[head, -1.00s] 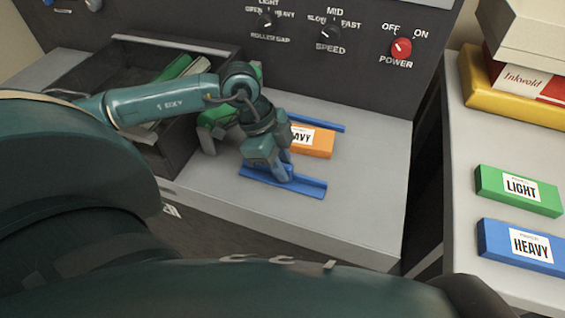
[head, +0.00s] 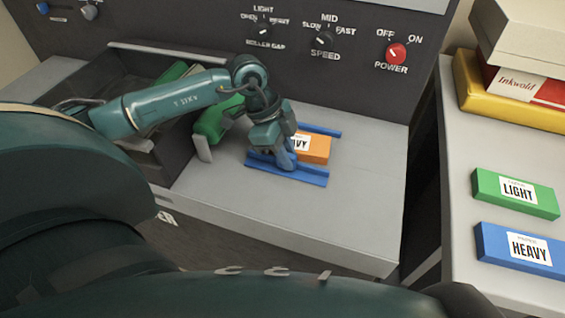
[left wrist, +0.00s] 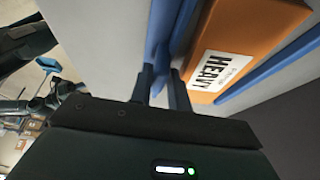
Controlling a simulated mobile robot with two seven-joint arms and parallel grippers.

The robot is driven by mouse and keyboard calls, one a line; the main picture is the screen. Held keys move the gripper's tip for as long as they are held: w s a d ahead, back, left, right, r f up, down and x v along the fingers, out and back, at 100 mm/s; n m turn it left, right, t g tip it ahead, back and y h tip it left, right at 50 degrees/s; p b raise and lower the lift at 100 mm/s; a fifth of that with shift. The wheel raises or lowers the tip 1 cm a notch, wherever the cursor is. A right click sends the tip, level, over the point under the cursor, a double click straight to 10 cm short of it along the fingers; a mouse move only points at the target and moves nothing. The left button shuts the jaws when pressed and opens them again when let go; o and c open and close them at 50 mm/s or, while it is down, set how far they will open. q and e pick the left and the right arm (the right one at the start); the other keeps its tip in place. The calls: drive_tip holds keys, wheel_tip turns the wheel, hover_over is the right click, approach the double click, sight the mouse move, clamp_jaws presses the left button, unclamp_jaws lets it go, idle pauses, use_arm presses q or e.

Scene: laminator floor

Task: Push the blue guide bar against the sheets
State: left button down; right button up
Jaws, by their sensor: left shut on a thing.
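The near blue guide bar (head: 312,176) lies on the grey bed in front of the orange sheet pack labelled HEAVY (head: 318,149). A second blue bar (head: 322,132) runs along the pack's far side. My left gripper (head: 286,164) is shut on the near bar's upright part, which shows between its fingers (left wrist: 160,85) in the left wrist view. There the near bar (left wrist: 182,35) runs close beside the orange pack (left wrist: 250,30); I cannot tell whether they touch. The gripper hides the pack's left end in the head view. My right gripper is not in view.
An open dark tray (head: 170,50) with green items stands left of the bed, with a green part (head: 210,125) beside my gripper. Green LIGHT (head: 515,193) and blue HEAVY (head: 519,249) packs lie on the right table. The front of the bed is clear.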

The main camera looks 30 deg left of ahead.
use_arm(q)
drive_tip(key=c, duration=1.4)
unclamp_jaws()
drive_tip(key=shift+s, duration=0.15)
